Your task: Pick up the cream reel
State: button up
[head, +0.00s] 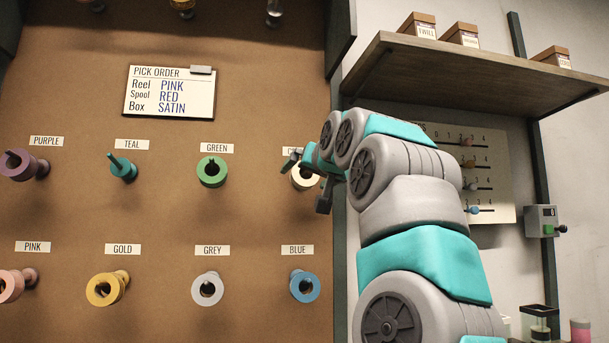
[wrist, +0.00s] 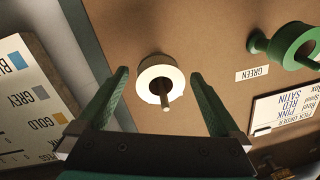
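The cream reel (head: 303,183) hangs on a peg at the right of the board's upper row in the head view. My arm and gripper (head: 307,177) cover part of it and most of its label. In the wrist view the cream reel (wrist: 148,88) faces me, with its peg sticking out through the hole. My gripper (wrist: 160,75) is open and empty. Its two green-padded fingers are on either side of the reel in the picture, with a gap on each side. How far the fingertips are from the reel in depth I cannot tell.
The green reel (head: 212,172) hangs left of the cream one, and the blue reel (head: 305,286) hangs below it. A pick-order card (head: 169,93) is fixed higher on the board. A wooden shelf (head: 470,75) with small boxes juts out at the right.

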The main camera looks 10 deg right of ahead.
jog(key=c, duration=1.2)
jog(key=shift+r, duration=0.15)
jog(key=shift+w+r+p, duration=0.1)
jog(key=shift+r+p, duration=0.5)
jog(key=shift+p, duration=0.05)
jog(key=s+d+b, duration=0.1)
jog(key=s+b, duration=0.3)
jog(key=s, duration=1.4)
jog(key=shift+d+b, duration=0.35)
jog(key=shift+s, duration=0.1)
